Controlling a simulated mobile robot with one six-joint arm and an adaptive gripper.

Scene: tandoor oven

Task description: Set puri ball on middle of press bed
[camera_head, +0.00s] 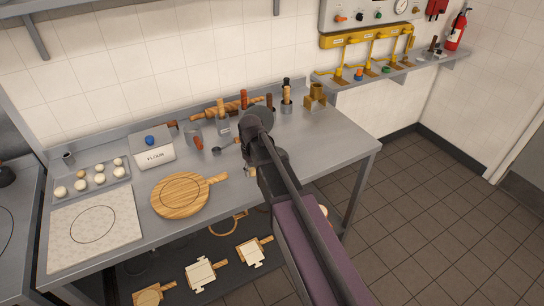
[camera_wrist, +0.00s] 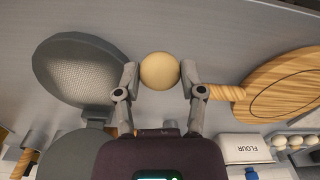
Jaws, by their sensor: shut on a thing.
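My gripper (camera_wrist: 159,76) is shut on a pale, round puri ball (camera_wrist: 159,71), held between its two fingertips in the wrist view. A grey round press bed (camera_wrist: 82,72) with a dotted face lies left of the ball in that view. The ball shows beside the bed, not over its middle. A second grey disc part (camera_wrist: 85,146), seemingly the press lid, shows below it. In the head view a grey disc of the press (camera_head: 264,114) shows behind my arm. My arm hides the rest of the press, and I cannot make out the fingertips there.
A round wooden board (camera_head: 180,195), a flour box (camera_head: 153,151), a tray of dough balls (camera_head: 90,191) and a pale mat (camera_head: 95,227) lie on the steel table to the left. Tools stand along the back. The table's right end (camera_head: 345,145) is clear.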

